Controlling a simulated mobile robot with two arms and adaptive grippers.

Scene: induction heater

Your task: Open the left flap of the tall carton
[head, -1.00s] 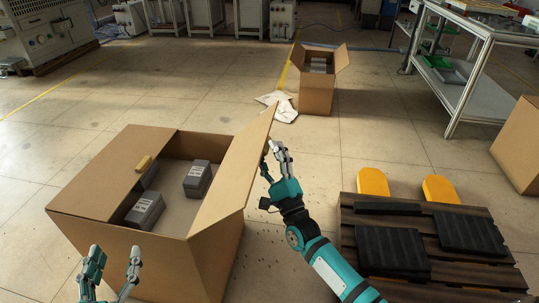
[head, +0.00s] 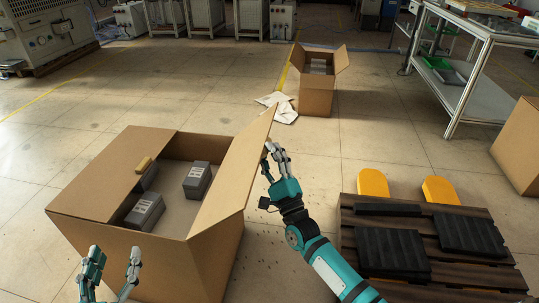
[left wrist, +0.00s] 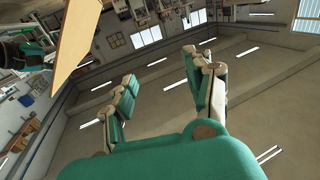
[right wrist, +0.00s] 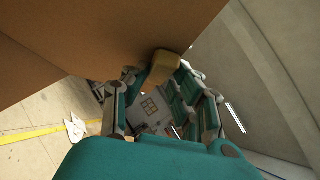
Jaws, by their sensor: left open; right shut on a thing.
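The tall carton (head: 205,262) stands open-topped at the front left in the head view. Its left flap (head: 115,175) lies flat over the left part of the opening, with a small tan tab (head: 144,163) at its inner edge. Its right flap (head: 236,172) stands up, leaning outward. My right gripper (head: 274,150) is at the outer side of the right flap, shut on that flap's tan tab (right wrist: 165,66). My left gripper (head: 114,254) is open and empty in front of the carton, apart from the left flap. The lower part of that gripper is cut off by the picture edge.
Grey boxes (head: 197,180) sit inside the carton. A pallet (head: 430,272) with black slabs stands at the right. A smaller open carton (head: 316,98) and a white cloth (head: 279,106) are farther back. The floor left of the tall carton is clear.

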